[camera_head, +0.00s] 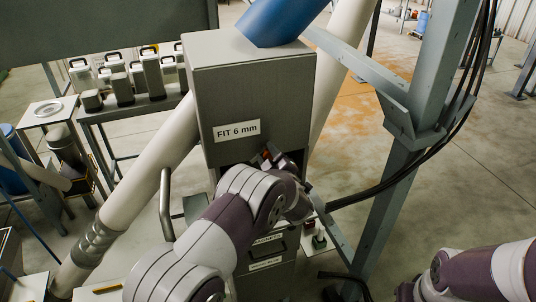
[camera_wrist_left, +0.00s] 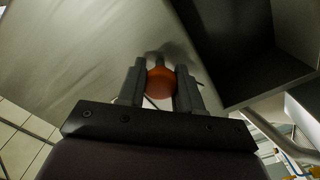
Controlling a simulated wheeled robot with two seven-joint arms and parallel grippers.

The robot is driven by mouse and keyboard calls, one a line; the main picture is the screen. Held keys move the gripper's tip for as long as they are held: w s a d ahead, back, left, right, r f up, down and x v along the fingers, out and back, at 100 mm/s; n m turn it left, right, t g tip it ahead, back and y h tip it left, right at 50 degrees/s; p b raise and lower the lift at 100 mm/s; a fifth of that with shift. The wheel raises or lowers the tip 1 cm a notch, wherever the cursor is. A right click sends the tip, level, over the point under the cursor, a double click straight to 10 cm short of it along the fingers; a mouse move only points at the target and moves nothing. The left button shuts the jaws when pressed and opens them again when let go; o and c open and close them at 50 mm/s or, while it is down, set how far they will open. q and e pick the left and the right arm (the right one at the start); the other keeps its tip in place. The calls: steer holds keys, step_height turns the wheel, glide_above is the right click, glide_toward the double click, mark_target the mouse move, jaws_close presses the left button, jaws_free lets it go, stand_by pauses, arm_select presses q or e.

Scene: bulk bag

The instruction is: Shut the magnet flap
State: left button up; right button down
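The grey housing (camera_head: 250,85) with a "FIT 6 mm" label stands in the middle of the head view. A dark opening shows below the label, mostly hidden by my left arm. My left gripper (camera_head: 273,158) is in front of this opening. In the left wrist view, my left gripper's fingers (camera_wrist_left: 160,85) close on both sides of a round orange knob (camera_wrist_left: 161,82). The knob is in front of a light grey panel (camera_wrist_left: 90,50), which seems to be the magnet flap. A dark open compartment (camera_wrist_left: 235,45) lies to its right. My right gripper is not in view.
A lower cabinet with labels (camera_head: 265,264) stands beneath the housing. A grey steel post (camera_head: 425,100) and black cables (camera_head: 380,188) are on the right. A pale pipe (camera_head: 150,185) slants at left. A table (camera_head: 130,108) with several containers stands behind.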

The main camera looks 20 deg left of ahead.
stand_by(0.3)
arm_select(q)
steer(key=m+b, duration=0.1)
steer(key=m, duration=0.1)
steer(key=shift+r+m, duration=0.1)
steer(key=shift+m, duration=0.3)
steer(key=shift+r+m, duration=0.15)
steer(key=shift+m, duration=1.35)
steer(key=shift+w+r, duration=0.1)
steer(key=o, duration=1)
steer(key=shift+o, duration=0.2)
steer(key=shift+b, duration=0.35)
